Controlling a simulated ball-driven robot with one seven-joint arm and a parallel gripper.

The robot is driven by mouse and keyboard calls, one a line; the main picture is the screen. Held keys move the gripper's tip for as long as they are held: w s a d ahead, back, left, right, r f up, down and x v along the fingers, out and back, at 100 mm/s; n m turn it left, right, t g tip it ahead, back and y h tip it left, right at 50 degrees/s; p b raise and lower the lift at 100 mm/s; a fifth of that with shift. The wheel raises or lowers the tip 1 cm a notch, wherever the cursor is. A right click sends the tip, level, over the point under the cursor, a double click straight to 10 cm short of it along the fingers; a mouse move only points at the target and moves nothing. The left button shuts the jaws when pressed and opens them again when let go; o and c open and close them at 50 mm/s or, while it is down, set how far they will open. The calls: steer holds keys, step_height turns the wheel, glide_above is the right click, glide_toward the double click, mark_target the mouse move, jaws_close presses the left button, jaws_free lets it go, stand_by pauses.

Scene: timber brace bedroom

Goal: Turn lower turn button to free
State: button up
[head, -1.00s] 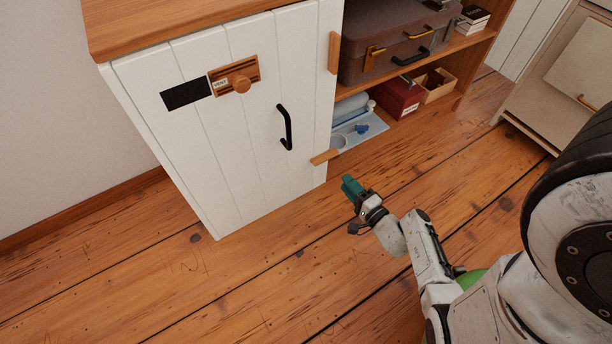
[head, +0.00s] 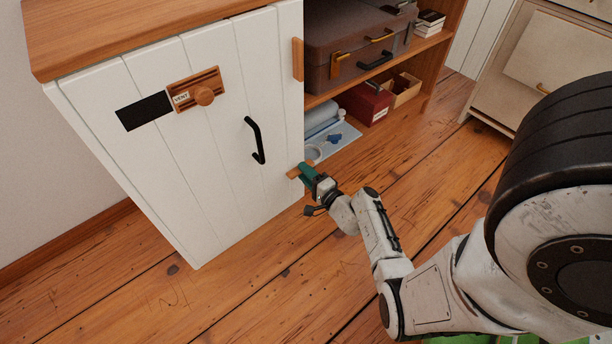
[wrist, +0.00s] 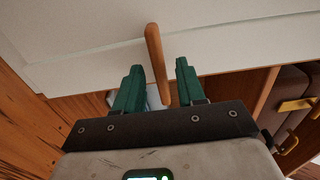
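The lower turn button (head: 292,173) is a small wooden bar at the lower right edge of the white cabinet door (head: 200,150). It lies crosswise, reaching past the door's edge. My gripper (head: 304,168) is at the button and partly hides it in the head view. In the wrist view the button (wrist: 153,45) runs between the two green fingertips of my open gripper (wrist: 159,66), with a visible gap on each side. Whether either finger touches it, I cannot tell. The upper turn button (head: 298,60) stands upright at the door's upper right edge.
The door carries a black handle (head: 254,140), a wooden vent slider (head: 205,95) and a dark panel (head: 144,110). Open shelves to the right hold a suitcase (head: 345,40), a red box (head: 365,103) and a blue tray (head: 340,143). The floor before the cabinet is clear.

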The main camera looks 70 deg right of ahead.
steer(key=shift+c, duration=0.2)
jaws_close()
steer(key=shift+m, duration=0.4)
steer(key=shift+m+p, duration=2.55)
steer(key=shift+m, duration=6.05)
steer(key=shift+o, duration=0.2)
jaws_free()
